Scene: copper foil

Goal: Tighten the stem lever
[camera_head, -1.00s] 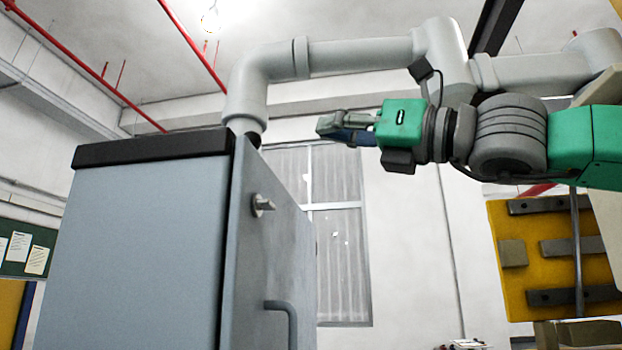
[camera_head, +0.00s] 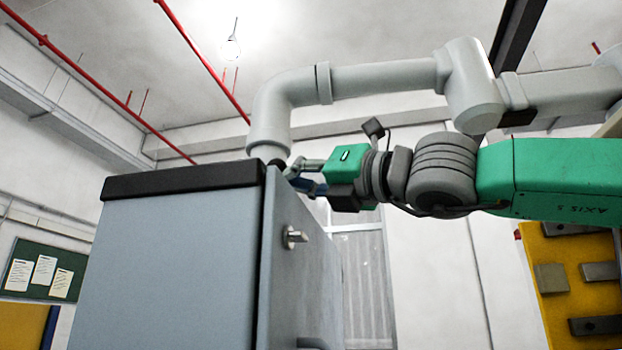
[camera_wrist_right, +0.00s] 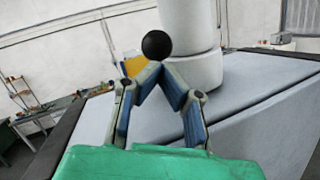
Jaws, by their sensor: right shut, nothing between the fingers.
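A black ball knob (camera_wrist_right: 157,45), which looks like the end of the stem lever, shows in the wrist view in front of the grey pipe (camera_wrist_right: 190,45). Any shaft behind the knob is hidden. In the head view a small dark part (camera_head: 277,163) shows at the pipe's foot, close to my fingertips. My right gripper (camera_head: 290,174) is beside the pipe's foot, above the cabinet's top right edge. In the wrist view its fingers (camera_wrist_right: 156,70) meet at the tips, empty, just below the knob; I cannot tell if they touch it. My left gripper is not in view.
A grey-blue cabinet (camera_head: 180,260) with a black top rim (camera_head: 180,180) stands below the pipe. A metal latch (camera_head: 293,237) sticks out of its right face. The pipe (camera_head: 370,80) runs right above my arm. A yellow panel (camera_head: 560,250) hangs at right.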

